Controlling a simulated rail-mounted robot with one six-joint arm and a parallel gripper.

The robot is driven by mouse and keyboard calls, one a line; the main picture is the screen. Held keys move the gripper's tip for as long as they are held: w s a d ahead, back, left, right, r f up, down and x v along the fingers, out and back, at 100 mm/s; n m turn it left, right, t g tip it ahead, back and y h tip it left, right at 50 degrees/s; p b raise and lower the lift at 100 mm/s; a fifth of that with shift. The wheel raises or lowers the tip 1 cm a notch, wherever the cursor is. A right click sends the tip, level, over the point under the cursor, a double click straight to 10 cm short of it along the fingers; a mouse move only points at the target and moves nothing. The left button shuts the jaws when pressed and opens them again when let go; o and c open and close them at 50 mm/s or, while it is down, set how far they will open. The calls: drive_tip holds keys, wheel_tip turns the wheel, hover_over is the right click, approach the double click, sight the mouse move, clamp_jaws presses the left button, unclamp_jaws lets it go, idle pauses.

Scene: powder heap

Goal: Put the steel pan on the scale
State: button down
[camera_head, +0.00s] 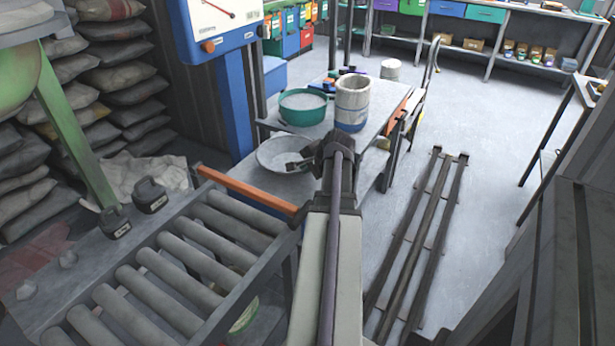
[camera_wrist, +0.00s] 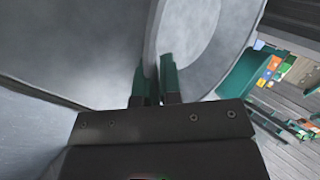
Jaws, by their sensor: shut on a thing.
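The steel pan (camera_head: 276,155), a shallow round grey bowl, is left of my arm's end, in front of the green basin. My gripper (camera_head: 303,164) reaches over its right side. In the wrist view my gripper (camera_wrist: 157,88) has its two green-tipped fingers shut on the rim of the pan (camera_wrist: 152,45), one finger on each side. Whether the pan touches the surface under it, I cannot tell. A scale with a blue column and a white dial face (camera_head: 222,18) stands behind, upper left of the pan. Its weighing platform is not clearly visible.
A green basin (camera_head: 303,108) and a pale drum with a blue band (camera_head: 352,103) stand on the bench behind the pan. A roller conveyor with an orange rail (camera_head: 247,190) lies at front left. Metal rails (camera_head: 424,230) lie on the floor at right.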

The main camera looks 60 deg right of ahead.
drive_tip(key=shift+r, duration=0.1)
drive_tip(key=c, duration=1.7)
unclamp_jaws()
drive_tip(key=shift+f, duration=0.2)
drive_tip(key=o, duration=0.4)
drive_tip(key=p+v, duration=0.9)
drive_tip(key=v, duration=0.3)
drive_tip(key=shift+p, duration=0.3)
drive_tip(key=shift+r, duration=0.15)
